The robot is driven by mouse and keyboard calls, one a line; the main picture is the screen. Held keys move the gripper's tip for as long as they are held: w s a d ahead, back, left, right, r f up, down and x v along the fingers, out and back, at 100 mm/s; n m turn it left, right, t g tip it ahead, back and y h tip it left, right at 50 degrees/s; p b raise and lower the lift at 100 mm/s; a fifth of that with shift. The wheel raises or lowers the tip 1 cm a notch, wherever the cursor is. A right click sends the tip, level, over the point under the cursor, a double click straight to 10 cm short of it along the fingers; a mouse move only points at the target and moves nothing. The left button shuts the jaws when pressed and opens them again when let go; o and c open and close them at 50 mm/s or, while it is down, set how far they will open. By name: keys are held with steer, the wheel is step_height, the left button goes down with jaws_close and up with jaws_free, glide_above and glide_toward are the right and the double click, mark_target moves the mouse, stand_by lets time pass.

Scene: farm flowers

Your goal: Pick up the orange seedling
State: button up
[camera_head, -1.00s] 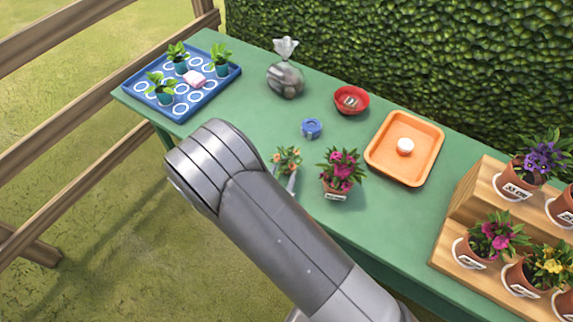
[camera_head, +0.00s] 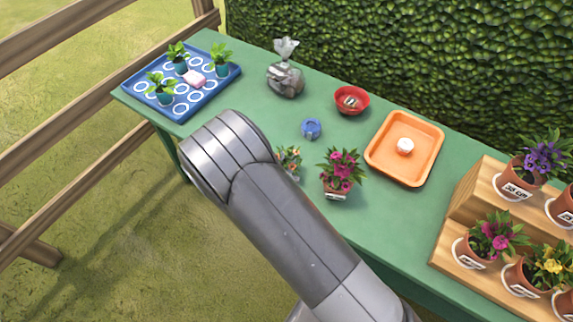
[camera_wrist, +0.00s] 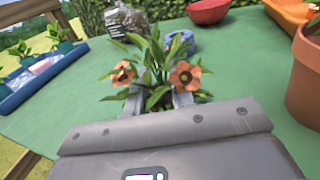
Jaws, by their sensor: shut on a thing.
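The orange seedling (camera_wrist: 155,75) has orange flowers with dark centres and green leaves. In the wrist view it stands between the two fingers of my gripper (camera_wrist: 160,100), which is shut on it. Its lower part is hidden behind the gripper body. In the head view only the top of the orange seedling (camera_head: 289,160) shows, because my arm covers the rest and the gripper. I cannot tell whether it touches the table.
A pink-flowered pot (camera_head: 341,175) stands just right of the seedling. Behind are a blue object (camera_head: 311,128), a red bowl (camera_head: 351,101), a clear bag (camera_head: 285,80) and an orange tray (camera_head: 428,172). A blue tray (camera_head: 215,87) with seedlings is at left, a wooden stand (camera_head: 465,200) at right.

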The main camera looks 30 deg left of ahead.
jaws_close()
steer(key=shift+r, duration=0.1)
